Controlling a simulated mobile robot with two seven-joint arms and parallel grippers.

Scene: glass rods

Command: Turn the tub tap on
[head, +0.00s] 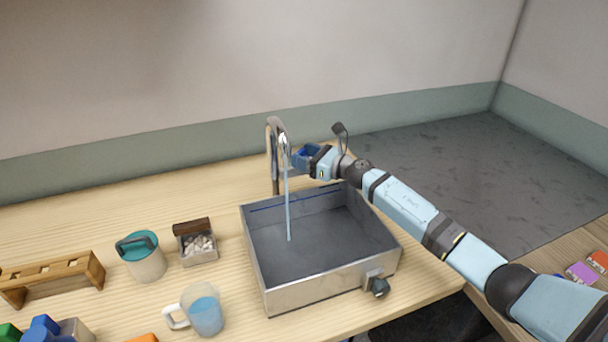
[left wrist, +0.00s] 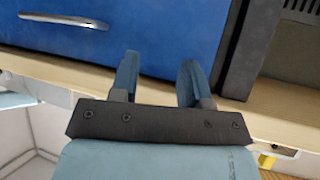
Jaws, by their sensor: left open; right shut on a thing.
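The tap (head: 273,155) is a tall, curved metal spout at the back edge of the grey metal tub (head: 325,283). A thin stream of water (head: 288,208) runs from the spout down to the tub floor. My right gripper (head: 297,158) is at the tap, just right of the spout, with its jaws shut on part of the tap; its fingers hide the part they hold. My left gripper (left wrist: 158,66) is open and empty in the left wrist view, its two fingers apart in front of a blue panel (left wrist: 190,30). It is not in the head view.
A mug of blue liquid (head: 206,315), a teal-lidded canister (head: 145,258) and a small box of pale pieces (head: 199,246) stand left of the tub. A wooden rack (head: 52,277) is farther left. A valve (head: 378,287) sticks out of the tub's front.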

